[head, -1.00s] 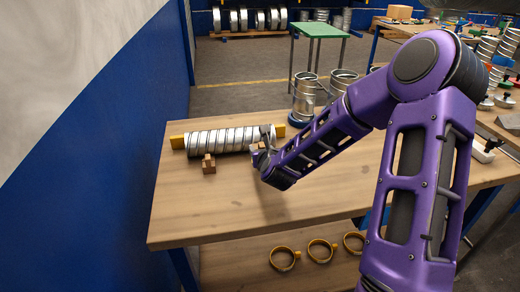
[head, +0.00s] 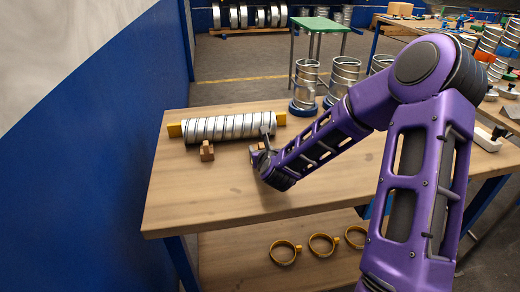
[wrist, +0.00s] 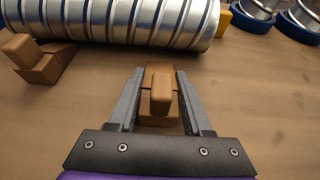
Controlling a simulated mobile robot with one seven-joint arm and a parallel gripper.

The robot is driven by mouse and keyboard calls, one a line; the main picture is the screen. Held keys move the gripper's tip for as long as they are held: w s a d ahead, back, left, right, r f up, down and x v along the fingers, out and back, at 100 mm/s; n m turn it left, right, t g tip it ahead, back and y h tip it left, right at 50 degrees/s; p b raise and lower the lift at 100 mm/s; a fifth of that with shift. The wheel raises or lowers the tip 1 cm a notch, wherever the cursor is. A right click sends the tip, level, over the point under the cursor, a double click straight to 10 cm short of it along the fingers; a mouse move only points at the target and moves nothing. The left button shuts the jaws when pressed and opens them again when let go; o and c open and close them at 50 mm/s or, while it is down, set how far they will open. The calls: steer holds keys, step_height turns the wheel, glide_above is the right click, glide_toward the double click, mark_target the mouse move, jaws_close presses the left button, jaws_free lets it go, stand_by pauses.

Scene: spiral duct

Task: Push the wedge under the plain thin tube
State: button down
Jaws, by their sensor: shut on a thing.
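A silver tube with spiral ridges (head: 225,128) lies on the wooden bench, a yellow block at each end; it also crosses the top of the wrist view (wrist: 120,20). A brown wooden wedge with a raised grip (wrist: 160,92) is between the fingers of my gripper (wrist: 158,85), which is shut on it. In the head view my gripper (head: 260,156) is low over the bench, on the near side of the tube's right part. The held wedge is apart from the tube. A second wedge (head: 207,151) sits near the tube's left part; it also shows in the wrist view (wrist: 38,60).
Upright tubes with blue collars (head: 303,88) stand at the bench's back right. Yellow ring clamps (head: 284,253) lie on the lower shelf. A blue wall (head: 90,190) is at the left. The front of the bench top is clear.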

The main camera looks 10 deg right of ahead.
steer(key=shift+w, duration=0.1)
stand_by(0.3)
steer(key=shift+w+b, duration=0.4)
steer(key=shift+w, duration=1.65)
steer(key=shift+c, duration=1.3)
jaws_free()
